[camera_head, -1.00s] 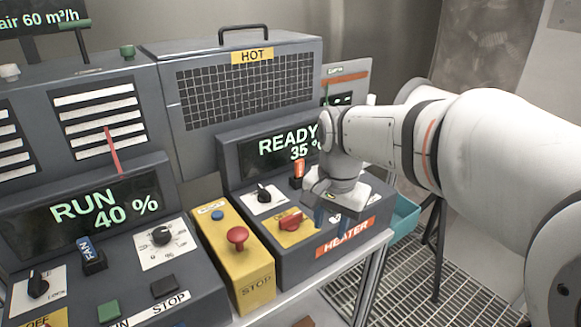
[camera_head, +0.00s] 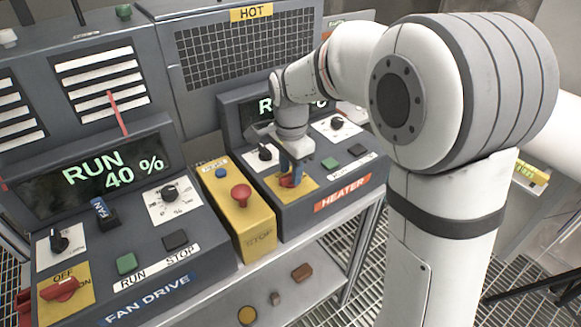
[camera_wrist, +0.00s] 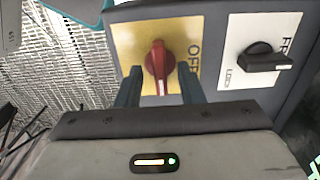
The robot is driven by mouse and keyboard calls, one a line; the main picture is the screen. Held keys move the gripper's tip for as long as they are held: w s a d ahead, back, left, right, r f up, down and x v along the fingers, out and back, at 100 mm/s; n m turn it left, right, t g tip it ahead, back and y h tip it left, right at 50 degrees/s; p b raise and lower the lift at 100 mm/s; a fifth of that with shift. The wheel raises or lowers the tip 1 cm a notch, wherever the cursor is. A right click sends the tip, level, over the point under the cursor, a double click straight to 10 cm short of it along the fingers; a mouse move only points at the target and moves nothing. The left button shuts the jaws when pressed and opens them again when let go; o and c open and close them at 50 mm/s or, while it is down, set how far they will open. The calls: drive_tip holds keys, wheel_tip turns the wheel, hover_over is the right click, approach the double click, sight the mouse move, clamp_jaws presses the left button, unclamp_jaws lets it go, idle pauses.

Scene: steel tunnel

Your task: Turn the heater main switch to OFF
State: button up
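The heater main switch is a red rotary knob on a yellow plate; in the wrist view the knob (camera_wrist: 157,60) stands between my fingers, with OFF printed to its right. In the head view the switch (camera_head: 286,181) is partly hidden by my blue fingers. My gripper (camera_head: 290,172) is over the heater panel and points down at it. In the wrist view my gripper (camera_wrist: 158,76) is open, one finger on each side of the knob. A small gap shows; I cannot tell if either finger touches.
A black knob (camera_wrist: 262,57) on a white plate is beside the switch. A yellow box with a red mushroom button (camera_head: 241,194) stands left of the heater panel. The fan drive panel (camera_head: 120,225) is further left. My arm partly covers the READY display.

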drive_tip(key=shift+f, duration=0.15)
drive_tip(key=shift+c, duration=0.4)
clamp_jaws()
